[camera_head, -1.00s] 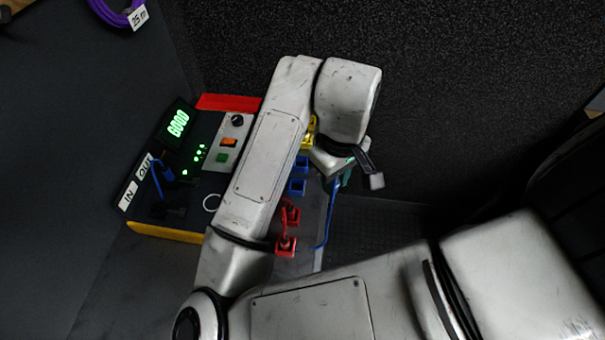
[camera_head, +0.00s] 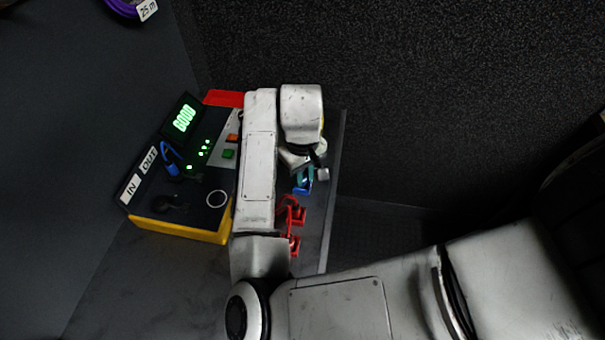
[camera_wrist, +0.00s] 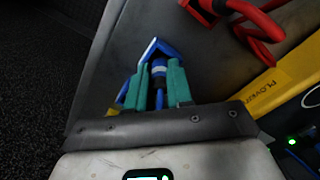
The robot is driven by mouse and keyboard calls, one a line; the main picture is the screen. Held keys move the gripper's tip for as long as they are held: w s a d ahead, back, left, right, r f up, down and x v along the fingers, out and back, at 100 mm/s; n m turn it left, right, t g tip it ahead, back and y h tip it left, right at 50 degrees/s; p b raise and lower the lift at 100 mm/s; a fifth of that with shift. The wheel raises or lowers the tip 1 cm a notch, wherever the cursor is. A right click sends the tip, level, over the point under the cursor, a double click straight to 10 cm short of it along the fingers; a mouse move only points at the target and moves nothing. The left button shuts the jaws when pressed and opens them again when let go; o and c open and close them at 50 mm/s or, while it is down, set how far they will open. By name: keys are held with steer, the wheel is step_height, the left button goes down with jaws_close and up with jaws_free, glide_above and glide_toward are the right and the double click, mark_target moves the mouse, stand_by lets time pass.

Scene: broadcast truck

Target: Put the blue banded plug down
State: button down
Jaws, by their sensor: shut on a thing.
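In the wrist view, the blue banded plug (camera_wrist: 158,68) sits between the teal fingers of my gripper (camera_wrist: 160,82). The gripper is shut on it. Just beyond the fingertips is a blue holder (camera_wrist: 152,47), which the plug overlaps from this angle; I cannot tell whether the plug rests in it. In the head view, my gripper (camera_head: 307,172) is over the grey shelf (camera_head: 323,225), partly hidden by my wrist. The blue holder (camera_head: 303,187) shows just below it, and the plug cannot be made out clearly there.
Red holders with red leads (camera_head: 292,214) stand near the gripper. A yellow-edged device (camera_head: 180,229) with a green display (camera_head: 184,118), IN and OUT labels and a blue cable (camera_head: 169,157) is at left. A dark wall rises behind the shelf.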

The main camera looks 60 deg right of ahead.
steer(key=shift+f, duration=0.25)
steer(key=shift+s+f+b, duration=0.15)
steer(key=shift+f+b, duration=0.2)
steer(key=shift+f, duration=0.4)
steer(key=c, duration=1.1)
jaws_free()
steer(key=shift+o, duration=0.4)
step_height(320, 180, up, 14)
steer(key=p, duration=0.2)
steer(key=shift+f, duration=0.2)
